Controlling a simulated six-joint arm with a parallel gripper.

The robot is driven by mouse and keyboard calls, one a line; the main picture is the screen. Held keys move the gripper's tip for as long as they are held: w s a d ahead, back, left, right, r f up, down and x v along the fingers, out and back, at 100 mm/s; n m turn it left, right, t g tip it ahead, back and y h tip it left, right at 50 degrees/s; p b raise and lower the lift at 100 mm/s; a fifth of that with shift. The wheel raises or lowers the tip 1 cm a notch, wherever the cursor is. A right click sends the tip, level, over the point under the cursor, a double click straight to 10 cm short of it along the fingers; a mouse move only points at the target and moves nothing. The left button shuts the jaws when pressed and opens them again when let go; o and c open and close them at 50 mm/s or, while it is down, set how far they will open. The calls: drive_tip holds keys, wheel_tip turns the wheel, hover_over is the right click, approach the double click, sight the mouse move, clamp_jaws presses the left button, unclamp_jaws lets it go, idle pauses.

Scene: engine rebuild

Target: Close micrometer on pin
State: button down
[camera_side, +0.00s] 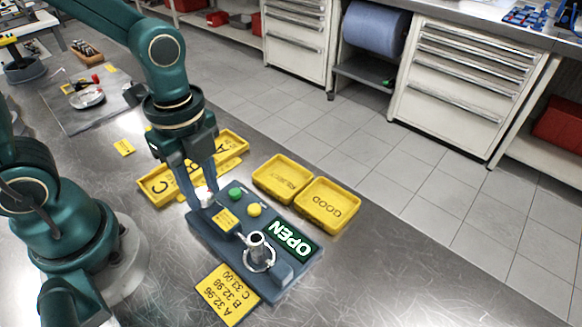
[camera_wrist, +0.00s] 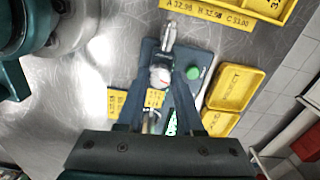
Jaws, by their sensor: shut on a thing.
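The micrometer station is a blue-grey block (camera_side: 190,226) on the steel bench, with a green display (camera_side: 290,241) reading OPEN. A silver pin (camera_side: 257,245) stands upright in the ring-shaped metal seat at the block's right end. It is mostly hidden in the wrist view. A white knob (camera_side: 203,196) with a red mark sits at the block's left end. It also shows in the wrist view (camera_wrist: 160,77). My gripper (camera_side: 201,190) points down and is shut on this knob, its fingers on either side of it. The pin stands apart from my gripper.
A green button (camera_side: 235,194) and a yellow button (camera_side: 254,210) stand on the block near my fingers. Two yellow trays (camera_side: 327,204) lie behind it, one marked GOOD. A lettered yellow tray (camera_side: 158,187) lies behind my gripper. A yellow card (camera_side: 227,292) with numbers lies in front.

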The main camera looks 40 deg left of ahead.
sight(203, 193)
drive_tip(key=n, duration=0.5)
drive_tip(key=shift+n, duration=0.3)
drive_tip(key=n, duration=1)
drive_tip(key=shift+n, duration=0.4)
drive_tip(key=n, duration=0.5)
drive_tip(key=shift+n, duration=0.3)
drive_tip(key=c, duration=0.5)
unclamp_jaws()
drive_tip(key=shift+c, duration=0.2)
drive_tip(key=shift+r, duration=2.6)
